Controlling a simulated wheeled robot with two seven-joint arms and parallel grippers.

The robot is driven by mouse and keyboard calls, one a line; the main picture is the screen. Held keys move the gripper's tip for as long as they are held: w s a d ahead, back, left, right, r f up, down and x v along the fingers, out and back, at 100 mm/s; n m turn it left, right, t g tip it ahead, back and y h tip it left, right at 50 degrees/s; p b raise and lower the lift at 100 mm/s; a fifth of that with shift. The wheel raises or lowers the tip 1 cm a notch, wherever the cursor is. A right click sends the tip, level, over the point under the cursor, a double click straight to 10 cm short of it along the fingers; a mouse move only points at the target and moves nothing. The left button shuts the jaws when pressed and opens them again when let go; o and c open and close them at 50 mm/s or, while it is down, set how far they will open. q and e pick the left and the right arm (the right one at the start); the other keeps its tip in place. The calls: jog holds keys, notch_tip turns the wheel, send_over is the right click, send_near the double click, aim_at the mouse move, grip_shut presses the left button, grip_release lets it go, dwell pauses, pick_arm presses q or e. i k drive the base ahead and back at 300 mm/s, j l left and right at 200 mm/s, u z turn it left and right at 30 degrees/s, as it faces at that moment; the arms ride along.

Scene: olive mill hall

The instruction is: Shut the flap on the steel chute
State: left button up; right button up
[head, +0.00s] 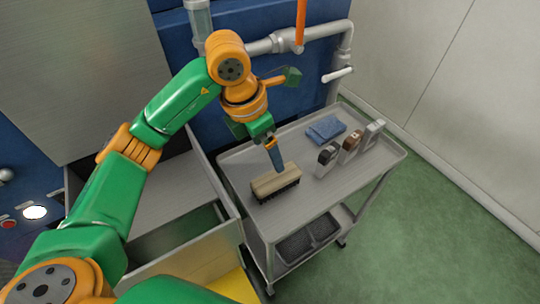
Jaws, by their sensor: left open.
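The steel chute (205,247) is an open-topped metal box at lower left, beside the trolley. A large flat steel panel (75,75) stands above and behind it and looks like the raised flap; my arm crosses in front of the chute and hides part of it. My left gripper (274,158) is open and points down over the trolley, right of the chute. Its fingertips appear just above a wooden-backed brush; I cannot tell whether they touch it. It is apart from the panel. My right gripper is not in view.
The grey trolley (262,222) carries the brush (275,183), a blue cloth (326,130) and 3 small bottles (350,147). Pipes (315,33) run along the blue machine behind. Green floor (420,230) is free at right.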

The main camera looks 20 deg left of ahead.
aim_at(72, 72)
jog(key=k+l, duration=0.25)
jog(key=k, duration=0.2)
jog(key=k+l, duration=0.25)
jog(key=k, duration=0.25)
jog(key=k+l, duration=0.2)
jog(key=k, duration=0.25)
